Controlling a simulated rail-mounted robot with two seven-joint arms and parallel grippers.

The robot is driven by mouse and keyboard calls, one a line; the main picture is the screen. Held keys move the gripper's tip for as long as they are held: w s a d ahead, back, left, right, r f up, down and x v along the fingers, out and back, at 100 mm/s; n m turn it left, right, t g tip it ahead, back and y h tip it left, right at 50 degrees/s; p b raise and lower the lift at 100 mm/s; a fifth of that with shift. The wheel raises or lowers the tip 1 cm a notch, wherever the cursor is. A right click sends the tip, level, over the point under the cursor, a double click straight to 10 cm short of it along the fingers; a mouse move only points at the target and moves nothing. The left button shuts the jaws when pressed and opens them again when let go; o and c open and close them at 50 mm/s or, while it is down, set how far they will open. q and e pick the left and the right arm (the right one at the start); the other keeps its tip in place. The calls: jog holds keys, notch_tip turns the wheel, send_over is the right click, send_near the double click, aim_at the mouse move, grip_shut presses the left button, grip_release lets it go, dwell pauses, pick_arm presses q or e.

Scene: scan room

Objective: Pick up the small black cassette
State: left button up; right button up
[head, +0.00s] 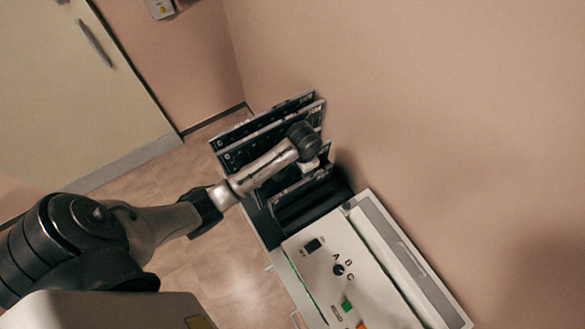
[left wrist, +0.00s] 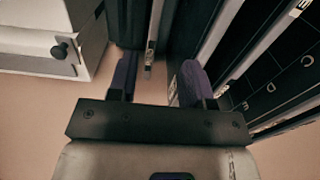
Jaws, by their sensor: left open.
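Several black cassettes with pale lettered edges stand on edge in a rack in the head view; two large ones (head: 262,122) are at the back. A smaller black cassette (head: 302,183) stands in front of them, partly covered by my left arm. In the left wrist view a thin upright cassette edge with a pale metal strip (left wrist: 150,55) shows between the fingers of my left gripper (left wrist: 158,65). The gripper is open, with a finger on each side of that edge and visible gaps. In the head view my wrist hides the fingertips. My right gripper is not in view.
Larger lettered cassettes (left wrist: 270,80) stand close to the right finger in the wrist view. A dark open slot area (head: 312,200) lies in front of the small cassette. A white control panel (head: 345,275) with a knob and coloured buttons adjoins it. The wall is close behind.

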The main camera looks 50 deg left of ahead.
aim_at(302, 182)
pick_arm(q)
jog(key=f, duration=0.6)
jog(key=shift+s+d+f, duration=0.15)
jog(key=shift+d+f, duration=0.25)
jog(key=shift+s+a+f, duration=0.1)
jog(key=shift+a+f, duration=0.05)
jog(key=shift+f, duration=3.1)
grip_shut()
jog(key=shift+r, duration=0.1)
